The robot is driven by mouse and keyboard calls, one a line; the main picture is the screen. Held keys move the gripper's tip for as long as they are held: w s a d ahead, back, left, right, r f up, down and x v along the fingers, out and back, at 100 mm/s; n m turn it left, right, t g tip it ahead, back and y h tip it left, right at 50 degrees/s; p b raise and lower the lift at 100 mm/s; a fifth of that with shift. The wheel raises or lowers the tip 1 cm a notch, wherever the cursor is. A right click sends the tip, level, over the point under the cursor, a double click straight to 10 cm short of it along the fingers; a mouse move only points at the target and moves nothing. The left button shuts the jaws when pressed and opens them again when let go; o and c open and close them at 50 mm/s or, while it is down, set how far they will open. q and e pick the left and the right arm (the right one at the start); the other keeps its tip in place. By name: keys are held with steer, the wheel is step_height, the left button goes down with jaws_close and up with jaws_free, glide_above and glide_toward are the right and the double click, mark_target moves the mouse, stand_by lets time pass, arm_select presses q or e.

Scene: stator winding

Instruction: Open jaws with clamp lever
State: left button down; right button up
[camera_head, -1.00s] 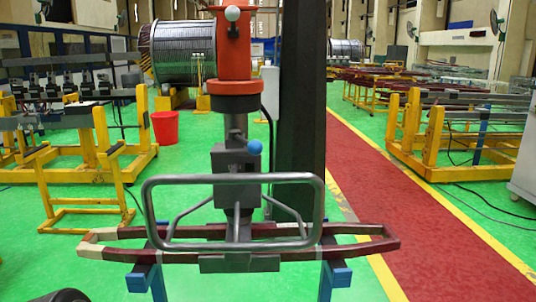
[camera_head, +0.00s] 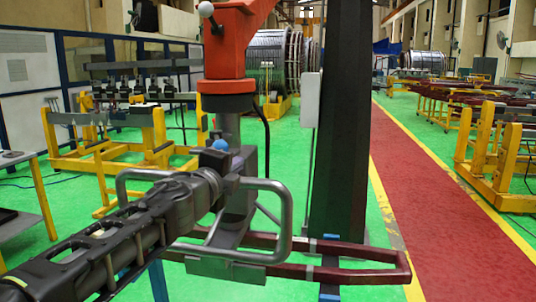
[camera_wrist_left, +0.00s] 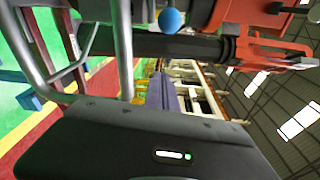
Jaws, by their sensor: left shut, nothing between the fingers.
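The orange lifting column (camera_head: 232,45) carries a grey clamp head with a tubular handle frame (camera_head: 288,215). A blue ball knob (camera_head: 221,145), apparently the clamp lever's end, sits on the clamp head; it also shows in the left wrist view (camera_wrist_left: 171,20). A grey jaw plate (camera_head: 225,269) lies at the bottom, by the dark red coil (camera_head: 360,275). My left gripper (camera_head: 228,170) is shut and empty, just below the blue knob in the head view. Its arm hides part of the handle and coil. I cannot tell whether it touches the lever. My right gripper is out of view.
A dark post (camera_head: 340,130) stands right behind the clamp. A white ball knob (camera_head: 205,8) sits higher on the column. Yellow racks (camera_head: 155,140) stand at left and right. A red walkway (camera_head: 430,200) runs along the right.

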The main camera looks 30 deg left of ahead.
mark_target(218, 142)
arm_select(q)
steer(key=a+r+x, duration=0.1)
steer(key=x, duration=0.9)
steer(key=s+a, duration=0.1)
steer(key=a, duration=0.1)
steer(key=s+a, duration=0.1)
steer(key=shift+s+a+f, duration=0.1)
steer(key=shift+s+f, duration=0.15)
steer(key=shift+s, duration=0.05)
steer(key=shift+s, duration=0.1)
